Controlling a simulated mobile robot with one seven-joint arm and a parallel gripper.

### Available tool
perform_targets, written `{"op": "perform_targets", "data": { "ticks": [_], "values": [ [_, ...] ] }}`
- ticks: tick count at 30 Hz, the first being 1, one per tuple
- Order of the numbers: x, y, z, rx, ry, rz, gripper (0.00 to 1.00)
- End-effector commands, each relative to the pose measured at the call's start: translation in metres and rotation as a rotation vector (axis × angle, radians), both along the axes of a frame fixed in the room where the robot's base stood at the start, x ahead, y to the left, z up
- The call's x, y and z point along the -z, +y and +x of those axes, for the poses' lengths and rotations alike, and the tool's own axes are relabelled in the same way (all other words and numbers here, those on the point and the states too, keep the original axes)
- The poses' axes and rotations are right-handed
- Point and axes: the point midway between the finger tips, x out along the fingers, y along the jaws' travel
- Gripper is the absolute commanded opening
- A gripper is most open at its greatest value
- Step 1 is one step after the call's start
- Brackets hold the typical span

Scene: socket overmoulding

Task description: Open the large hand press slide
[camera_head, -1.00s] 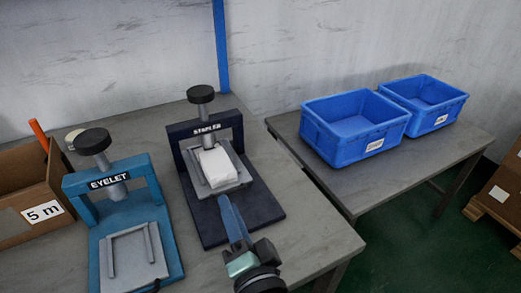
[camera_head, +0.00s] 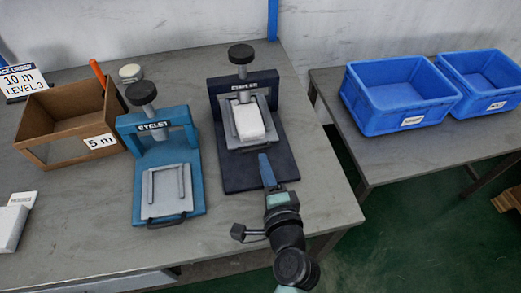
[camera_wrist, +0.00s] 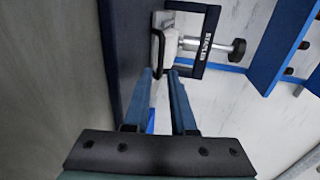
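The large hand press is the dark navy one (camera_head: 217,113), labelled as a stapler, standing upright on the table. Its grey slide (camera_head: 231,131) sits under the ram at the frame, with a white block (camera_head: 249,122) on it. A dark handle (camera_wrist: 158,52) is on the slide's front edge. My gripper (camera_head: 264,157) is low over the front of the navy base, just in front of the slide. In the wrist view my gripper (camera_wrist: 160,74) has its two blue fingers apart and empty, pointing at the handle. The handle appears just beyond the fingertips; contact is not visible.
A teal eyelet press (camera_head: 197,200) stands left of the navy one. A cardboard box (camera_head: 50,150) is further left. Blue bins (camera_head: 378,125) are on the right-hand table (camera_head: 400,165). A gap separates the two tables. Bare table (camera_head: 245,225) lies in front of the presses.

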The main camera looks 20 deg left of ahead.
Motion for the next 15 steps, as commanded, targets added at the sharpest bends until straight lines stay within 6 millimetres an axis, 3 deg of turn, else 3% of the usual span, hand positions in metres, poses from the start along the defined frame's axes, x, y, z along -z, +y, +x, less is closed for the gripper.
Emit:
{"op": "perform_targets", "data": {
  "ticks": [6, 15],
  "values": [
    [0.007, 0.020, 0.030, -0.001, -0.001, 0.001, 0.24],
    [0.011, 0.029, 0.043, 0.000, -0.001, -0.001, 0.24]
  ]
}}
